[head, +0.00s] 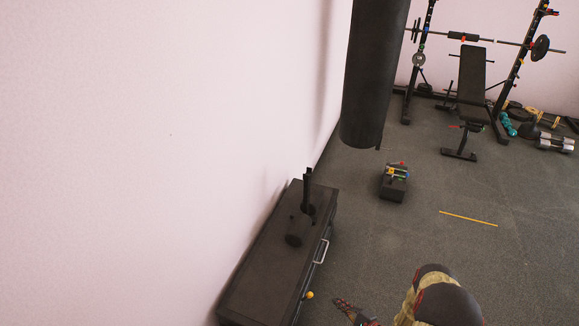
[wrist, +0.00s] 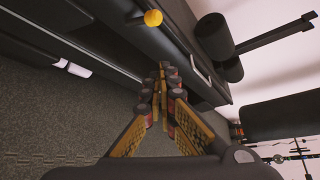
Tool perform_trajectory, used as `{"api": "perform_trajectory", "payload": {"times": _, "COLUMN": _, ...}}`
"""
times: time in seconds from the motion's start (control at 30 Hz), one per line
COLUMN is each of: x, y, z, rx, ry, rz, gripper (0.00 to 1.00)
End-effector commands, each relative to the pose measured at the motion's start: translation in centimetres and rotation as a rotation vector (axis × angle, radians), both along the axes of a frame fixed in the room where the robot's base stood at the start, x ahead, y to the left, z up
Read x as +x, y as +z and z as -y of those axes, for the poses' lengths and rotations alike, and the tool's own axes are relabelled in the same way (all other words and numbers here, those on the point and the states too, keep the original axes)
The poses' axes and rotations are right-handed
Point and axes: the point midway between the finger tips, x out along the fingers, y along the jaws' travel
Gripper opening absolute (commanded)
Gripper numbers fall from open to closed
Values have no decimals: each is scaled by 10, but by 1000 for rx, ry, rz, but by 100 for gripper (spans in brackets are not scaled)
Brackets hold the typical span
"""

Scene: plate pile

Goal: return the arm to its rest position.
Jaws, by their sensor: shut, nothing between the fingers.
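My gripper (head: 343,304) is at the bottom of the head view, with my arm coming in from the lower right. It sits beside the front of a long black cabinet (head: 262,258), apart from it as far as I can tell. In the wrist view the two fingers of the gripper (wrist: 166,72) come together at the tips, with nothing between them. The cabinet front (wrist: 105,40) lies beyond the fingertips there. A yellow ball-shaped knob (head: 310,295) is on the cabinet's near end; it also shows in the wrist view (wrist: 153,18).
A black post with a round weight (head: 298,230) stands on the cabinet, which has a pale handle (head: 321,251). A punching bag (head: 372,80) hangs beyond. A small dark block (head: 393,188) with coloured parts, a weight bench (head: 471,85) and dumbbells (head: 556,142) stand farther off.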

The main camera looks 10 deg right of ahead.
Motion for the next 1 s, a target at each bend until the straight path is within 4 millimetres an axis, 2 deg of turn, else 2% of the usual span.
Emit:
{"api": "perform_trajectory", "payload": {"times": 0.17, "x": 0, "y": -1, "z": 0, "rx": 46, "ry": -19, "rz": -26, "gripper": 0}}
{"api": "perform_trajectory", "payload": {"times": 0.23, "x": -4, "y": -4, "z": -6, "rx": 101, "ry": -16, "rz": -65, "gripper": 0}}
{"api": "perform_trajectory", "payload": {"times": 0.37, "x": -34, "y": -9, "z": -46, "rx": 226, "ry": 58, "rz": -174, "gripper": 0}}
{"api": "perform_trajectory", "payload": {"times": 0.47, "x": -59, "y": -6, "z": -75, "rx": 307, "ry": 128, "rz": -253, "gripper": 0}}
{"api": "perform_trajectory", "payload": {"times": 0.6, "x": -80, "y": 21, "z": -96, "rx": 370, "ry": 245, "rz": -348, "gripper": 0}}
{"api": "perform_trajectory", "payload": {"times": 0.77, "x": -94, "y": 68, "z": -106, "rx": 375, "ry": 396, "rz": -440, "gripper": 0}}
{"api": "perform_trajectory", "payload": {"times": 0.87, "x": -99, "y": 102, "z": -106, "rx": 344, "ry": 494, "rz": -492, "gripper": 0}}
{"api": "perform_trajectory", "payload": {"times": 1.0, "x": -108, "y": 157, "z": -105, "rx": 258, "ry": 639, "rz": -565, "gripper": 0}}
